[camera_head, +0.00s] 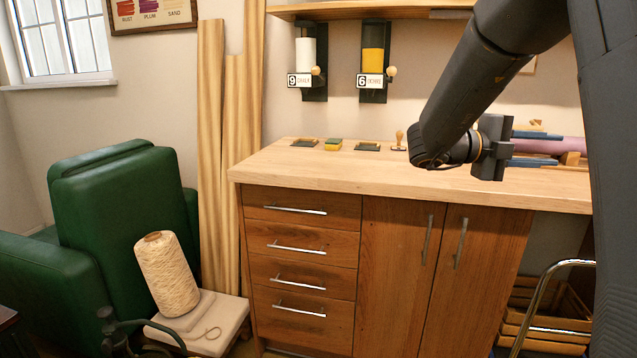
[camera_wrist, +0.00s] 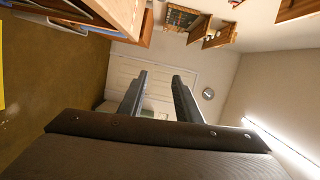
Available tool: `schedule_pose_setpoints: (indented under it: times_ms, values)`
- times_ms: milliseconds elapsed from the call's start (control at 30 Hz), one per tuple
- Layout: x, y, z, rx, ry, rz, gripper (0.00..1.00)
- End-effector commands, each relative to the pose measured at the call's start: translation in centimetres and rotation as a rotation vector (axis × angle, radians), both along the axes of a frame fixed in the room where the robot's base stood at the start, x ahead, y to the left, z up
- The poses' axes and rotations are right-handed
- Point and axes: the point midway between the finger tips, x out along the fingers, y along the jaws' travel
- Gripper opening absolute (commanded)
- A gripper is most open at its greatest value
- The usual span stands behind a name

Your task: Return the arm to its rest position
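My arm (camera_head: 465,85) reaches down from the upper right of the head view, in front of the wooden counter (camera_head: 290,165). My gripper (camera_head: 556,148) points to the right, in front of the counter's right part. Its two fingers are apart, one above the other, with nothing visible between them. The wrist view shows the same open, empty gripper (camera_wrist: 159,78), with a pale door (camera_wrist: 160,72) far beyond the fingers. The gripper hides part of the things on the counter behind it.
A purple roll (camera_head: 562,146) lies behind the gripper. A wooden stamp (camera_head: 399,138) and small pads (camera_head: 367,147) stand along the counter's back. Two dispensers (camera_head: 311,60) (camera_head: 374,56) hang on the wall. A green armchair (camera_head: 120,215) and twine spool (camera_head: 166,272) are left.

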Motion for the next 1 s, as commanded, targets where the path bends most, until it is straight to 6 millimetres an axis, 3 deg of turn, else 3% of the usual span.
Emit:
schedule_pose_setpoints:
  times_ms: [233, 367, 500, 600, 667, 767, 900, 1000]
  values:
    - [4.8, 2.3, -0.1, 0.025, 0.08, 0.293, 0.31]
    - [8.1, 5.5, -0.7, 0.035, 0.17, 0.527, 0.31]
    - [11.2, 12.0, -2.3, 0.034, 0.337, 0.866, 0.31]
    - [11.7, 17.6, -4.4, 0.023, 0.491, 1.113, 0.31]
    - [11.2, 21.0, -5.8, 0.012, 0.591, 1.254, 0.31]
    - [8.8, 26.4, -8.8, -0.01, 0.778, 1.481, 0.31]
    - [2.9, 32.4, -13.3, -0.045, 1.068, 1.768, 0.31]
    - [-2.7, 35.0, -16.4, -0.068, 1.29, 1.942, 0.31]
